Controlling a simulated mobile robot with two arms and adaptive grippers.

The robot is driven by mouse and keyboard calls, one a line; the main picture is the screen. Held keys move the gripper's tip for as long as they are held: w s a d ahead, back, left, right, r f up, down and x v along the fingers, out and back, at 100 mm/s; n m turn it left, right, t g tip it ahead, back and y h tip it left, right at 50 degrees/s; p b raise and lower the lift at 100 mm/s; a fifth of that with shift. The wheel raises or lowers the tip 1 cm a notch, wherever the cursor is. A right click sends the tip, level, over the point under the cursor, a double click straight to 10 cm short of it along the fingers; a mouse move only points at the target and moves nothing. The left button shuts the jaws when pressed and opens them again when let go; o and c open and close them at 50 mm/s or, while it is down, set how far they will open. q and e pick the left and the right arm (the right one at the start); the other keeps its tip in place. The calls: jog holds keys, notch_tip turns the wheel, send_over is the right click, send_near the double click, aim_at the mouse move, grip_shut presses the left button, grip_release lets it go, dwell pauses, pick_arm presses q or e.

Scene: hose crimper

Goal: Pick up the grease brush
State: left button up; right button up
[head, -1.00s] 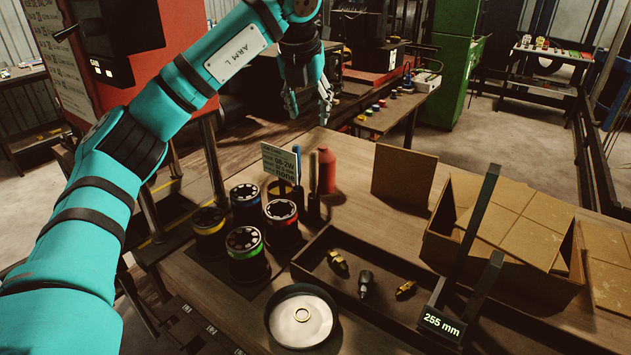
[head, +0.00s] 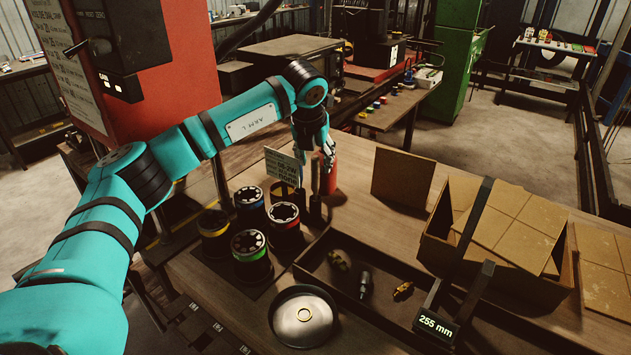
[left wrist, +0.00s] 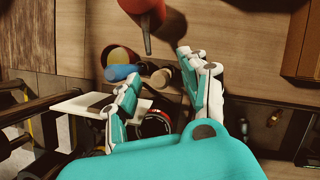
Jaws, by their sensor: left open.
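My left gripper (head: 322,152) is open above the tool holders at the back of the bench. In the left wrist view its fingers (left wrist: 160,68) are apart, with a blue-ended upright tool (left wrist: 121,72) and a tan round-ended piece (left wrist: 161,77) near and between the fingertips. In the head view a slim dark upright holder (head: 315,207) stands just below the gripper. I cannot tell for certain which piece is the grease brush; the gripper and sign partly hide them. A red bottle (head: 329,180) stands close behind the fingers. My right gripper is not in view.
A small sign (head: 282,165) stands left of the gripper. Several ringed dies (head: 250,245) stand in front. A round dish (head: 303,322) holds a ring. A tray (head: 345,292) holds brass fittings. A cardboard box (head: 470,255) stands at right.

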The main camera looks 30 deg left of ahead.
pick_arm(q)
jog(key=shift+r, duration=0.1)
jog(key=shift+c, duration=1.2)
grip_shut()
notch_tip(320, 180, up, 9)
jog(key=shift+r+b, duration=0.1)
jog(key=shift+b, duration=1)
notch_tip(320, 180, up, 9)
jog(key=p, duration=0.7)
jog(key=shift+r, duration=0.2)
